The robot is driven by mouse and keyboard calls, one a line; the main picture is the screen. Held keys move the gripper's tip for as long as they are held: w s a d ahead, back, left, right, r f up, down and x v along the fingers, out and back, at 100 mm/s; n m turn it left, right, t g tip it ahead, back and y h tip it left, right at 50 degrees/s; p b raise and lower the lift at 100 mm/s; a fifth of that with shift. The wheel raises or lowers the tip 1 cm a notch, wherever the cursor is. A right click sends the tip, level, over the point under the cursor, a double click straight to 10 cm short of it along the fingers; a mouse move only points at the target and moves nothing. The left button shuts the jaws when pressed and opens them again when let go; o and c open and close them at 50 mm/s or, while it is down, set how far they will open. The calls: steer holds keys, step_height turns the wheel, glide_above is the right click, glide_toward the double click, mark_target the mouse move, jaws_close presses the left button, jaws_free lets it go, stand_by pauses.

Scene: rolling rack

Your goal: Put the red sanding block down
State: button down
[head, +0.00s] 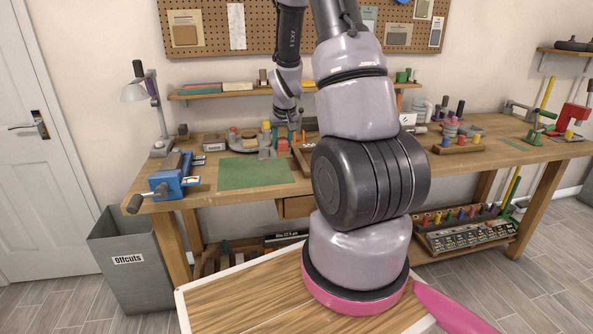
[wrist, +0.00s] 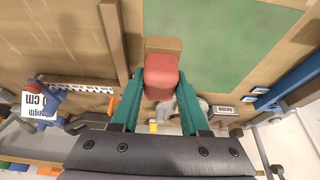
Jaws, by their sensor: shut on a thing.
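The red sanding block (wrist: 161,76) is between the green fingertips of my gripper (wrist: 160,82) in the wrist view. The gripper is shut on it, with a finger against each side. In the head view the red block (head: 283,143) and my gripper (head: 284,135) are small, over the bench behind the green mat (head: 253,174). A tan, wood-coloured block (wrist: 164,44) shows just beyond the red block in the wrist view; I cannot tell whether they touch. Whether the red block rests on a surface is also unclear.
The wooden workbench (head: 330,181) has bare room around the green mat. A shelf (head: 230,93) runs behind my gripper. Several tools crowd the bench's back and right. An offcuts bin (head: 127,260) stands on the floor.

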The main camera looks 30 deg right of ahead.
mark_target(283, 152)
step_height(283, 152, down, 4)
steer(key=shift+d+r, duration=0.1)
steer(key=shift+d, duration=0.05)
steer(key=shift+f, duration=2.15)
steer(key=shift+c, duration=2.1)
jaws_free()
steer(key=shift+f, duration=0.15)
